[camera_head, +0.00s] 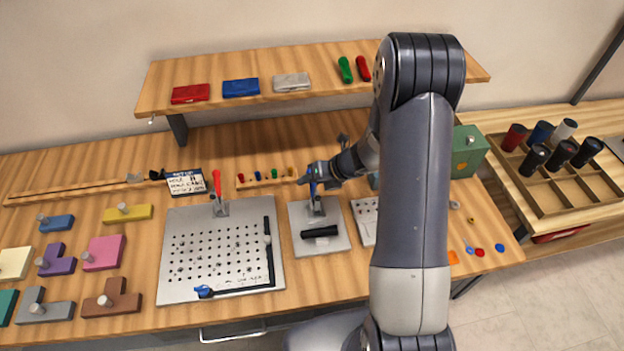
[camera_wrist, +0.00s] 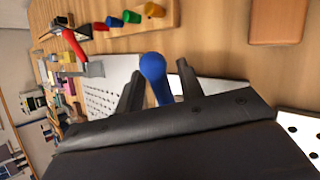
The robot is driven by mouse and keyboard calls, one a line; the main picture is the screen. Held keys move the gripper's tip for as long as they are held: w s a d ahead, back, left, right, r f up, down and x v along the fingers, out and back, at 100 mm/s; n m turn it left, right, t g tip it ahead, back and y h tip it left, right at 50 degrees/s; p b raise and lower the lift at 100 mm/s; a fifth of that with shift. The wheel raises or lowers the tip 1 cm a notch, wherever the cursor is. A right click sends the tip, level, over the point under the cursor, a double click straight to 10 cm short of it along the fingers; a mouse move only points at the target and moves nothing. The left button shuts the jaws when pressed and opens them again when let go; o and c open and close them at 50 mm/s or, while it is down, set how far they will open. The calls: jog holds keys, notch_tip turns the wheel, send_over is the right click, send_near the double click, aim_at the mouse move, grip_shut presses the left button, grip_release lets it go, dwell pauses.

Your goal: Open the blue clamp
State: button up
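The blue clamp (camera_head: 313,188) stands upright on a small metal plate (camera_head: 338,240) in the middle of the table. A black cylinder (camera_head: 320,232) lies on that plate in front of it. My gripper (camera_head: 309,176) is at the clamp's handle. In the wrist view, the blue handle (camera_wrist: 153,72) with its rounded end stands between the two dark fingers of my gripper (camera_wrist: 156,80). Gaps show on both sides of the handle, so the fingers are open around it. The clamp's lower part is hidden by the gripper body in the wrist view.
A red-handled clamp (camera_head: 217,186) stands on a large perforated plate (camera_head: 176,275) to the left. A rack of small coloured pieces (camera_head: 265,177) lies just behind. A shelf (camera_head: 215,81) spans the back, and a green box (camera_head: 467,152) is at right.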

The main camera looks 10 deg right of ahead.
jog(key=v, duration=1)
jog(key=shift+d+r+b, duration=0.2)
jog(key=shift+r+b, duration=0.1)
jog(key=shift+b, duration=0.1)
jog(key=shift+f, duration=0.1)
jog(key=x, duration=1)
jog(key=shift+a+f+p, duration=0.25)
jog(key=shift+p, duration=0.15)
jog(key=shift+d+r, duration=0.15)
jog(key=shift+r, duration=0.05)
